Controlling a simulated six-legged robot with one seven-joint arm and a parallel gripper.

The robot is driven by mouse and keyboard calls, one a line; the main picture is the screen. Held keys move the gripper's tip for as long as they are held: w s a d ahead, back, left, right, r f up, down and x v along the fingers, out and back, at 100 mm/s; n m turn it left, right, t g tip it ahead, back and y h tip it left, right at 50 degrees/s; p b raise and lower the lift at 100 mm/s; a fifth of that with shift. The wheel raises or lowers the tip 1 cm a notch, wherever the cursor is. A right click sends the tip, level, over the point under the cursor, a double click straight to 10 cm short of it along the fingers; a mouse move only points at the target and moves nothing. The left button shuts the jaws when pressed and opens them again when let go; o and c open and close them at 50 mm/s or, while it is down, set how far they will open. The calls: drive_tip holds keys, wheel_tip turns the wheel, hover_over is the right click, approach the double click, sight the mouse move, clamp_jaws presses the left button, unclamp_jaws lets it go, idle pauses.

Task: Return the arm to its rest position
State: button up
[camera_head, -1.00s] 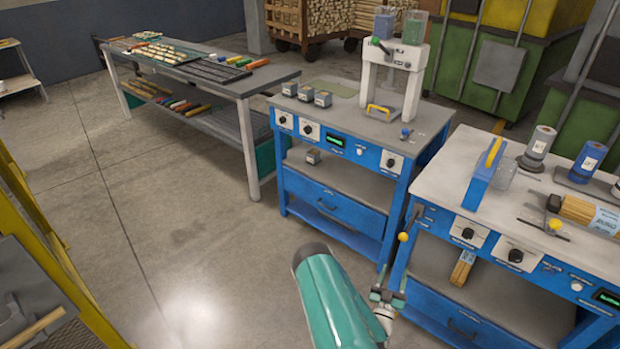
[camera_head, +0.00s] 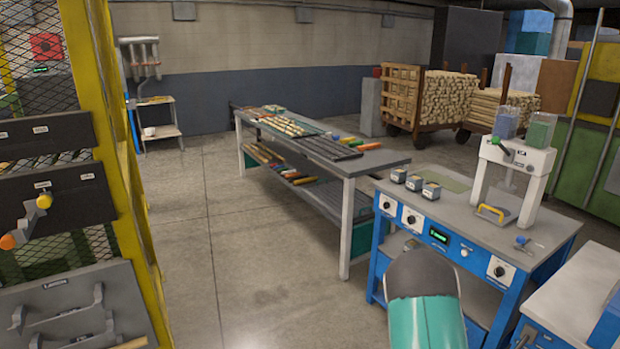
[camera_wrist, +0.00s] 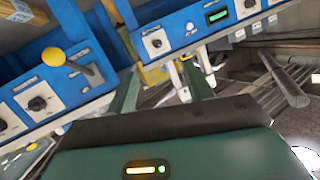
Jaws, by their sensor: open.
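My arm (camera_head: 425,305), teal with a dark grey end, rises at the bottom of the head view in front of the blue bench (camera_head: 440,238). My gripper is hidden there. In the wrist view my gripper (camera_wrist: 160,74) shows two dark green fingers spread apart with nothing held between them. Blue bench fronts with dials and a yellow-knobbed lever (camera_wrist: 54,57) appear beyond the fingers. The picture there is tilted, and I cannot tell the exact distance to the benches.
A grey table (camera_head: 375,162) with coloured pieces stands at the middle. A white press (camera_head: 513,180) and several small boxes sit on the blue bench. A yellow-framed mesh rack (camera_head: 125,200) is at left. Wood carts (camera_head: 435,103) stand behind. The floor (camera_head: 240,240) between rack and table is clear.

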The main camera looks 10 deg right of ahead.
drive_tip(key=s+a+r+n+y, duration=0.1)
drive_tip(key=a+r+n+y, duration=0.3)
drive_tip(key=a+r, duration=0.7)
drive_tip(key=s+a+r+n+y, duration=0.15)
drive_tip(key=a+r+y, duration=0.35)
drive_tip(key=a+r, duration=0.55)
drive_tip(key=s+a+r+n+g+y, duration=0.1)
drive_tip(key=s+a, duration=0.3)
drive_tip(key=s, duration=0.4)
drive_tip(key=s+a+r+n+g, duration=0.1)
drive_tip(key=s+a+r+n, duration=0.2)
drive_tip(key=s, duration=0.6)
drive_tip(key=s+a+r+n+g+y, duration=0.1)
drive_tip(key=s+a+r+n, duration=0.2)
drive_tip(key=s, duration=0.6)
drive_tip(key=shift+a+r+g+y, duration=0.35)
drive_tip(key=shift+a+r, duration=0.25)
drive_tip(key=shift+a, duration=0.45)
